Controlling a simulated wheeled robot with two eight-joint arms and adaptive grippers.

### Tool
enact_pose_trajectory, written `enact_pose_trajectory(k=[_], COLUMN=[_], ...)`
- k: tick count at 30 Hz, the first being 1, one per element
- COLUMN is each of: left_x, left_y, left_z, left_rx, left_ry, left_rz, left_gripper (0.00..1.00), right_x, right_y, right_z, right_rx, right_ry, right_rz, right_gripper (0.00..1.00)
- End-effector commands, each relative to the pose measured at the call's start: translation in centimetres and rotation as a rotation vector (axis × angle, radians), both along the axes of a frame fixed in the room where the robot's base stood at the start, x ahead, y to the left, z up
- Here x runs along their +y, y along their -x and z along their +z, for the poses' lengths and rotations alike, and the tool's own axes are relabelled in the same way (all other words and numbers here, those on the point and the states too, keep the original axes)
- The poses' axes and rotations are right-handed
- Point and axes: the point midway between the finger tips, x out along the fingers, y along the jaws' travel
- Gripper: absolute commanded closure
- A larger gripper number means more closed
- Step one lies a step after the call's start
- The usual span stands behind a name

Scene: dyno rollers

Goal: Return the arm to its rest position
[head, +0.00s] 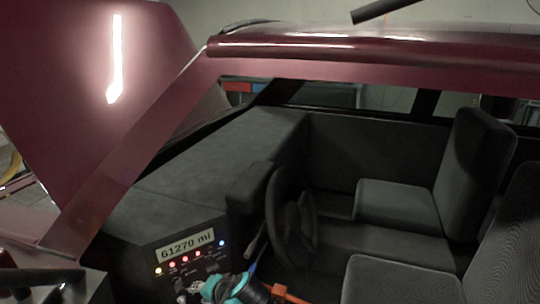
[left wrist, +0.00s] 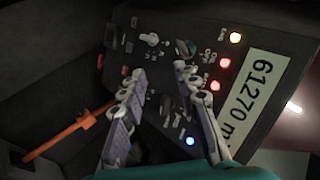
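My left gripper (head: 192,291) is low in the head view, inside the car in front of the dashboard panel (head: 150,254). Its teal body shows beside the fingers at the bottom edge. In the left wrist view my left gripper (left wrist: 160,72) has its two fingers apart with nothing between them. The panel's knobs and switches show beyond and between the fingertips. Whether a fingertip touches the panel I cannot tell. My right gripper is not in view.
The panel has a "61270 mi" display (head: 187,246) and several lit lamps. The steering wheel (head: 285,218) is right of the gripper. An orange lever (left wrist: 65,136) is close by. Seats (head: 395,207) stand at right. The maroon door-frame pillar (head: 120,165) and roof edge (head: 360,50) bound the opening.

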Motion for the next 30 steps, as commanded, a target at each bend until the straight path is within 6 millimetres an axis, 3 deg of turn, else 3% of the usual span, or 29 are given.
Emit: enact_pose_trajectory(k=[1, 5, 10, 15, 21, 30], left_x=[0.9, 1.6, 1.2, 0.2, -0.5, -0.6], left_y=[1.7, 5.5, 10.2, 13.3, 14.6, 14.6], left_z=[0.3, 0.5, 0.6, 0.7, 0.8, 0.8], left_rx=[0.004, -0.006, -0.062, -0.139, -0.190, -0.195], left_ry=[0.067, 0.260, 0.507, 0.695, 0.794, 0.801], left_rz=[0.010, 0.024, 0.059, 0.095, 0.114, 0.116], left_gripper=[0.69, 0.69, 0.69, 0.69, 0.69, 0.69], right_x=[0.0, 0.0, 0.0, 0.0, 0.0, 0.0], right_y=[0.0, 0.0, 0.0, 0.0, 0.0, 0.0], right_z=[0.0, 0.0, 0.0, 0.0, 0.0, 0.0], right_rx=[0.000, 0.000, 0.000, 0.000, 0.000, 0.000], right_ry=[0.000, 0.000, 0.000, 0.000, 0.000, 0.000], right_rz=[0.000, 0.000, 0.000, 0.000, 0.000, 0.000], right_gripper=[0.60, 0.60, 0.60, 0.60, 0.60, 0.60])
